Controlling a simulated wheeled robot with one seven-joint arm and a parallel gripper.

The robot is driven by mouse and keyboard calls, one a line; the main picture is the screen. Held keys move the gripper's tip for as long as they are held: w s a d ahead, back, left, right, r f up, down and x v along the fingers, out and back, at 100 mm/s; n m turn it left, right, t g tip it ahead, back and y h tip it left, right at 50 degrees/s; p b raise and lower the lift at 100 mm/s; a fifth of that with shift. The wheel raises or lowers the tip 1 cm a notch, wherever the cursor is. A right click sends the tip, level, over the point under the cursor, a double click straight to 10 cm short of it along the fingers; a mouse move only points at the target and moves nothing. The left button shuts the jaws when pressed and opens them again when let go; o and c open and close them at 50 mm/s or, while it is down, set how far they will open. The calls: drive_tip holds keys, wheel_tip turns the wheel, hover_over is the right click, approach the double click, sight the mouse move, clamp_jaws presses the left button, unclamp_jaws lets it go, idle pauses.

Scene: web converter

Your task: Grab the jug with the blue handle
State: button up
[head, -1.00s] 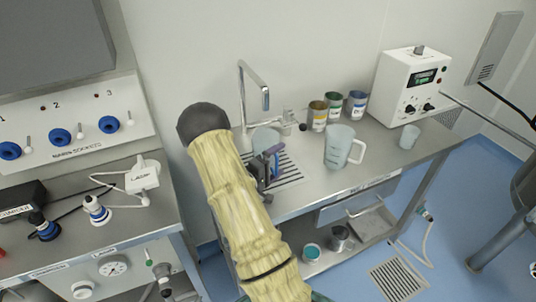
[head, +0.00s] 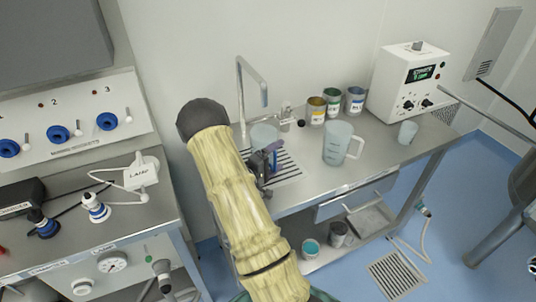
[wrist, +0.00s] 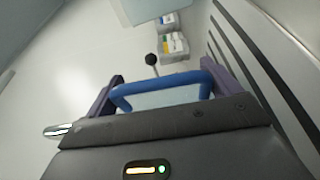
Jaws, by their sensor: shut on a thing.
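The jug with the blue handle, a pale translucent jug (head: 264,133), stands at the drainer beside the tap, partly hidden by my arm and gripper. Its blue handle (wrist: 165,84) crosses between my fingers in the wrist view, with a bit of pale body below it. My gripper (wrist: 160,88) is shut on this handle, one dark purple finger at each side. In the head view my gripper (head: 268,160) is small and partly covered by my arm. I cannot tell whether the jug's base touches the counter.
A similar jug with a white handle (head: 337,146) stands to the right, with a small cup (head: 408,132) beyond it. Several paint cans (head: 333,103) and a white device (head: 408,82) line the wall. The tap (head: 240,100) rises close behind my gripper.

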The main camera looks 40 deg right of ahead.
drive_tip(key=shift+r, duration=0.1)
drive_tip(key=shift+r+b, duration=0.4)
drive_tip(key=shift+r, duration=0.4)
drive_tip(key=s+a+r+b, duration=0.1)
drive_tip(key=a+b, duration=0.3)
drive_tip(key=a, duration=1.4)
drive_tip(key=shift+s+r, duration=0.4)
drive_tip(key=shift+w+d+f, duration=0.1)
